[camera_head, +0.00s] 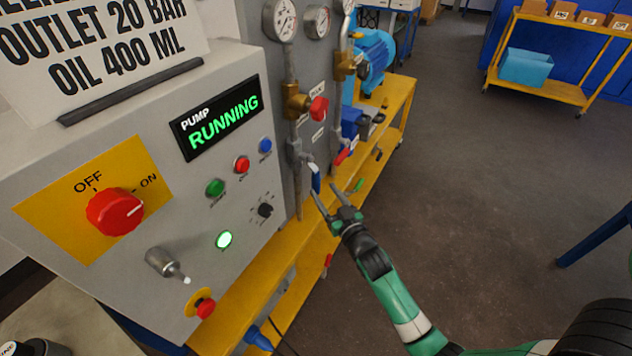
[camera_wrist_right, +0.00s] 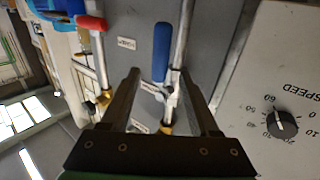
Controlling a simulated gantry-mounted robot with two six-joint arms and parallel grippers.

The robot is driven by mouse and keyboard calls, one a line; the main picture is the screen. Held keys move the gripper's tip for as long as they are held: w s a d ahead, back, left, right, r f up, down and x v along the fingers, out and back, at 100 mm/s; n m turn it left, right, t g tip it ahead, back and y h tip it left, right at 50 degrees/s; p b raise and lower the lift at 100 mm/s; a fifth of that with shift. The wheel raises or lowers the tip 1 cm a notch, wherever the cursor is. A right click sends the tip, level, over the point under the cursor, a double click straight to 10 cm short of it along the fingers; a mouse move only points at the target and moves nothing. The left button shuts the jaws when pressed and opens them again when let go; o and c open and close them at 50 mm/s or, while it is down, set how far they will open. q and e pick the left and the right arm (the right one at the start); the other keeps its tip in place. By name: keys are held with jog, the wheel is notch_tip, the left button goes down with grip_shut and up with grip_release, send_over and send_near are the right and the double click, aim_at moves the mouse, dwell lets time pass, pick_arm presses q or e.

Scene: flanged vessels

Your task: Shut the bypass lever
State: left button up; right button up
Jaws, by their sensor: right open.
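A blue-handled lever (camera_head: 315,181) sits on a vertical pipe on the grey panel, right of the control box. In the right wrist view this blue lever (camera_wrist_right: 161,52) lies along the pipe, beyond the fingertips and roughly in line with the gap between them. I cannot read a label that names it the bypass. My right gripper (camera_head: 326,196) is open and empty, with its fingertips close to the blue handle. Whether they touch it I cannot tell. The fingers also show in the right wrist view (camera_wrist_right: 158,78). My left gripper is not in view.
A red-handled lever (camera_head: 342,156) is on the neighbouring pipe. A red knob (camera_head: 318,109) sits above the blue lever. The control box (camera_head: 115,300) fills the left; its display (camera_head: 215,118) reads PUMP RUNNING.

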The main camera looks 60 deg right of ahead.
aim_at(318, 183)
jog(key=b+x, duration=0.1)
jog(key=x, duration=0.4)
jog(key=shift+w+d+f, duration=0.1)
jog(key=shift+w+d, duration=0.35)
jog(key=shift+w, duration=0.1)
jog(key=shift+c, duration=0.4)
grip_shut()
dwell(0.4)
